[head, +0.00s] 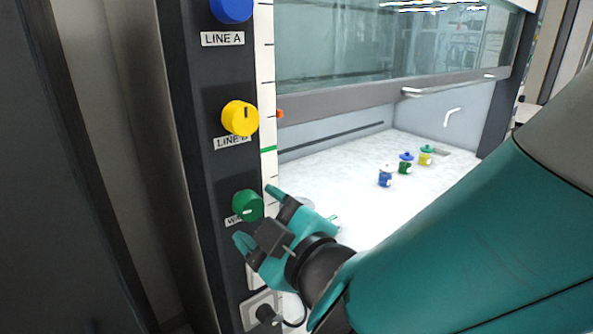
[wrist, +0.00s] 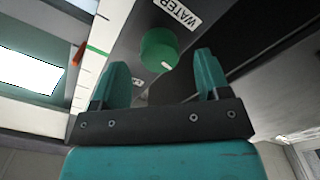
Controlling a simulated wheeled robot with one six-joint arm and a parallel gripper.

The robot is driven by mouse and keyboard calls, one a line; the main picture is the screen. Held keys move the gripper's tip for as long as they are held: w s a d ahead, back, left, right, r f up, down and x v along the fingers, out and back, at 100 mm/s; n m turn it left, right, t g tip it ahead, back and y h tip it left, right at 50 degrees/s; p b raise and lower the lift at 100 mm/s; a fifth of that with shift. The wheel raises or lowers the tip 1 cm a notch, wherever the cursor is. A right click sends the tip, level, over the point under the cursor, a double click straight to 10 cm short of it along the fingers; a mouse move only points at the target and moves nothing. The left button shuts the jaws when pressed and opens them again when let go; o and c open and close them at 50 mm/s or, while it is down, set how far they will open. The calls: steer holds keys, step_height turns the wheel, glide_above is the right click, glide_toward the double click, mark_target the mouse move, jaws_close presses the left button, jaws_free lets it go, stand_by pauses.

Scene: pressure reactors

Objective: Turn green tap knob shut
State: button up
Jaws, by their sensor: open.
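The green tap knob (head: 248,205) sits low on the dark panel in the head view, with a pale pointer line on its face. In the wrist view the green knob (wrist: 159,49) shows beside a label reading WATER (wrist: 177,14). My gripper (head: 258,216) is open in front of the panel. Its two fingers (wrist: 163,85) stand apart, with the knob showing between and beyond their tips. No finger appears to touch the knob. In the head view the gripper partly covers the knob's label.
A yellow knob (head: 240,118) marked LINE B and a blue knob (head: 231,9) marked LINE A are above. A socket with a plug (head: 263,311) is below. Right of the panel is a fume hood with a raised sash (head: 350,103) and several small colored containers (head: 405,163).

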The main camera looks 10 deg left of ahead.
mark_target(254, 210)
steer(key=p+x, duration=0.2)
steer(key=x, duration=0.1)
steer(key=shift+r, duration=0.2)
steer(key=shift+w+a+f+p, duration=0.2)
steer(key=shift+w+a+p, duration=0.05)
steer(key=shift+w+p, duration=0.1)
steer(key=shift+s, duration=0.1)
steer(key=c, duration=0.9)
